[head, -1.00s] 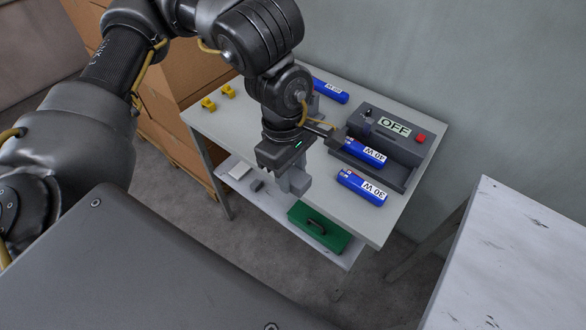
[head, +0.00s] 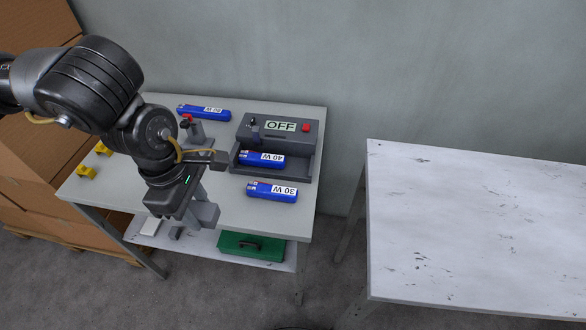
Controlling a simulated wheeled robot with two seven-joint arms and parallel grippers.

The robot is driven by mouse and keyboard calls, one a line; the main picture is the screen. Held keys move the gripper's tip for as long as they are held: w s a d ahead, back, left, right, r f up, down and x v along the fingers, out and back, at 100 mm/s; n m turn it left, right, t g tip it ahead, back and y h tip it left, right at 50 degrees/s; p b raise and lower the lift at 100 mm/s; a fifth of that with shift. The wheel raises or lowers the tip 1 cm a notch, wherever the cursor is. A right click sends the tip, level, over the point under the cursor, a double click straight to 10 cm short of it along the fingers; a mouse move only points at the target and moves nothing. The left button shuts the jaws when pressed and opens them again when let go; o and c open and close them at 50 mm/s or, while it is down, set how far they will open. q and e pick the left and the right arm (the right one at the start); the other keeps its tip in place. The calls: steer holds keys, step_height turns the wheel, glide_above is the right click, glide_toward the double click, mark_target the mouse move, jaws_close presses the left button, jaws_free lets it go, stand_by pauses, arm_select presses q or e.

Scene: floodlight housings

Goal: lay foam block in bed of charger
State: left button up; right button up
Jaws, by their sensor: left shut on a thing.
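The charger (head: 244,126) is a dark grey unit on the table, with an "OFF" display, a red button and a black knob. Its trough-like bed (head: 300,172) is in front and holds a blue 40 W battery (head: 262,159). My left gripper (head: 203,217) points down near the table's front edge, left of the charger. It is shut on a small grey block (head: 208,212), which looks like the foam block; the fingers partly hide it. My right gripper is not in view.
A blue 30 W battery (head: 272,191) lies in front of the charger; another blue battery (head: 204,112) lies behind left. Yellow pieces (head: 86,172) sit at the left. A green case (head: 250,247) is on the lower shelf. A bare white table (head: 480,230) stands right.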

arm_select(q)
steer(key=shift+r, duration=0.15)
steer(key=w+a+r+m+p, duration=0.2)
steer(key=w+r+m+p, duration=0.1)
steer(key=r+p, duration=0.4)
steer(key=w+a+r+m+p, duration=0.1)
steer(key=w+r+m+p, duration=0.2)
steer(key=w+r+p, duration=0.2)
step_height(320, 180, up, 3)
steer(key=p, duration=0.7)
steer(key=shift+w+a+g, duration=0.3)
steer(key=shift+a, duration=0.1)
